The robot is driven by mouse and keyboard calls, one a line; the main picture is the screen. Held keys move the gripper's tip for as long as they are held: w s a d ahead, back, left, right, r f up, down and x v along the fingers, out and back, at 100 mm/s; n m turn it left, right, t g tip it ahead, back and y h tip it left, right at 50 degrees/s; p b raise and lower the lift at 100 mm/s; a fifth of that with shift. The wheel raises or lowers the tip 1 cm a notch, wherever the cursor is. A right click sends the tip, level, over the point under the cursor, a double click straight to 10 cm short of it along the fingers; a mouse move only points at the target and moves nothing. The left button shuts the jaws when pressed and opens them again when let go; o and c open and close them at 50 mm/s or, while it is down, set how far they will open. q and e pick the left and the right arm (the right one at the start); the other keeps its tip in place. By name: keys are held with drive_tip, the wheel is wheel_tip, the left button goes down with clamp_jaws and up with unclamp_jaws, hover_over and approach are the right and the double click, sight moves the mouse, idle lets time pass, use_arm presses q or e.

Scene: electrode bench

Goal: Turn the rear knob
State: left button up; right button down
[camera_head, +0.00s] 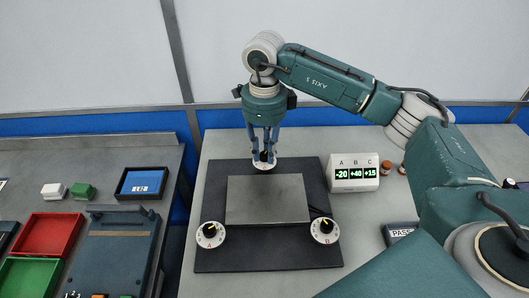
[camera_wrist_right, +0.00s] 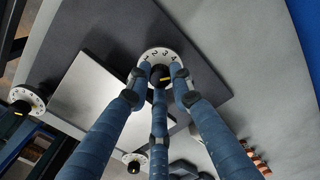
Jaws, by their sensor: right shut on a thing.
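The rear knob (camera_head: 264,157) is black on a white round dial, at the back edge of the dark base plate (camera_head: 215,185). My right gripper (camera_head: 264,152) reaches down from above with its blue fingers around the knob and is shut on it. In the right wrist view, the rear knob (camera_wrist_right: 160,73) sits between the fingertips, with a yellow mark on it and the dial numbers 2, 3 and 4 showing above. The readout box (camera_head: 354,172) shows A -20, B +40, C +15. My left gripper is in neither view.
Two other knobs stand at the plate's front left (camera_head: 210,234) and front right (camera_head: 325,231). A grey metal slab (camera_head: 267,200) lies between the knobs. A side bench at left holds red and green trays (camera_head: 48,234).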

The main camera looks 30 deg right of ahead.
sight(264, 154)
idle(0.4)
drive_tip(key=c, duration=1.5)
unclamp_jaws()
drive_tip(key=shift+c, duration=0.2)
drive_tip(key=shift+r, duration=0.15)
wheel_tip(264, 154, up, 12)
drive_tip(key=shift+f, duration=0.2)
